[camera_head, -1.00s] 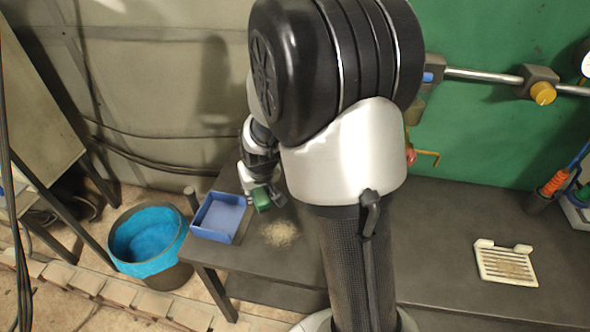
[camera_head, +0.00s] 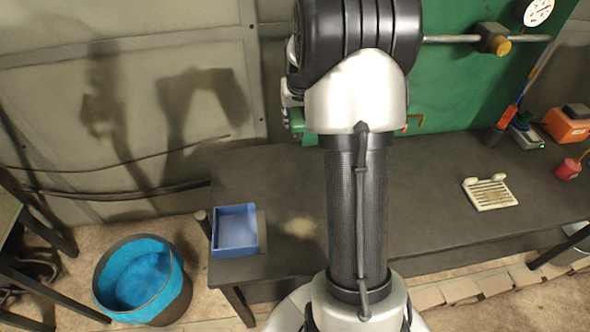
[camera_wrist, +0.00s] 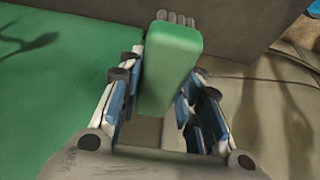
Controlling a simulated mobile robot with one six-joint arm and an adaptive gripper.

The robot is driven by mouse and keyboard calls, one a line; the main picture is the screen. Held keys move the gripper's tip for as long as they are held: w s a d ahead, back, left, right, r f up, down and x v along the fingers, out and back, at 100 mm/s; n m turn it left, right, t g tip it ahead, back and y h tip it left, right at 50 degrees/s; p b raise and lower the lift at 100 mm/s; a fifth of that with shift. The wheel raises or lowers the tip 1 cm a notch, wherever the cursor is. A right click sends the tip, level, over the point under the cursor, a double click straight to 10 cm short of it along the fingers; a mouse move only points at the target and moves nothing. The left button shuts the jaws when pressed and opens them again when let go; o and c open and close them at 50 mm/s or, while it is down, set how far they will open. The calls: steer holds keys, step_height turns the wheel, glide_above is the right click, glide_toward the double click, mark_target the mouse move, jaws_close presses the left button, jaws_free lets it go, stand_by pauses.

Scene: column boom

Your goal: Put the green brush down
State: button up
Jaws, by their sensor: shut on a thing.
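The green brush (camera_wrist: 170,62) is between the two fingers of my gripper (camera_wrist: 158,105) in the wrist view. My gripper is shut on it, and grey bristles show at its far end. In the head view a small part of the green brush (camera_head: 298,120) seems to show beside my arm, above the back of the bench. My gripper itself is mostly hidden behind my arm there. The dark bench top (camera_head: 420,215) lies below, with a patch of pale dust (camera_head: 299,227) on it.
A blue dustpan-like tray (camera_head: 236,231) sits at the bench's left end. A bin with a blue liner (camera_head: 140,280) stands on the floor left of it. A white slotted tray (camera_head: 490,193) lies on the right, with bare bench around it.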

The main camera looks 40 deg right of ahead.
steer(key=b, duration=0.5)
glide_toward(295, 167)
steer(key=x, duration=0.5)
steer(key=shift+w+d+f, duration=0.1)
steer(key=shift+w+f, duration=0.05)
steer(key=shift+w, duration=0.1)
steer(key=shift+f, duration=0.1)
steer(key=shift+f, duration=0.3)
steer(key=o, duration=1)
steer(key=shift+r, duration=0.15)
